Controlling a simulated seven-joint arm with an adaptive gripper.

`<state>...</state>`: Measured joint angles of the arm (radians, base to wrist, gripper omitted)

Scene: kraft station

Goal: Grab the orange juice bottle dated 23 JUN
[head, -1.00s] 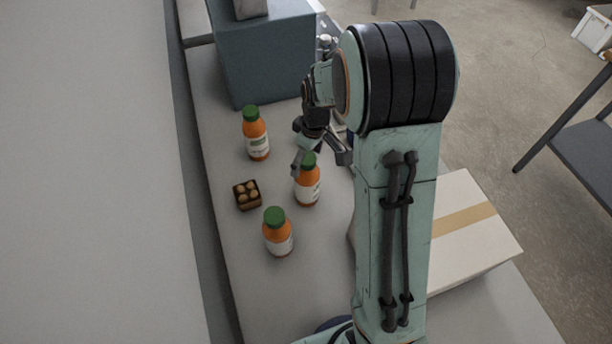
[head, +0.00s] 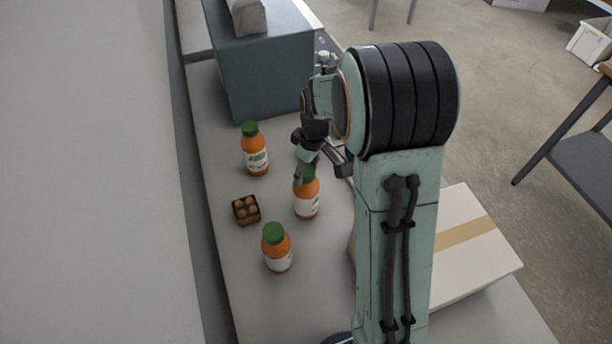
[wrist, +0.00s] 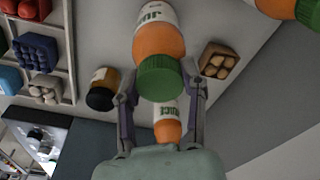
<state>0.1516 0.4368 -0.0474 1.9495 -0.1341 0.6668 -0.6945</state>
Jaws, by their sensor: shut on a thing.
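Three orange juice bottles with green caps stand upright on the grey counter: a far one (head: 255,152), a middle one (head: 307,203) and a near one (head: 278,256). My gripper (head: 318,170) is at the top of the middle bottle, partly hiding its cap. In the wrist view my fingers (wrist: 160,88) are shut on this bottle (wrist: 159,40) around its cap area. Part of its label shows, but no date is readable. Another bottle (wrist: 167,130) shows beyond the cap, and a third (wrist: 275,8) is cut off at the top right.
A small brown carton of round items (head: 246,210) sits left of the middle bottle. A blue-grey box (head: 265,75) stands at the back, and a cardboard box (head: 470,240) at the right. The wrist view shows a dark jar (wrist: 103,90) and a compartmented rack (wrist: 68,50).

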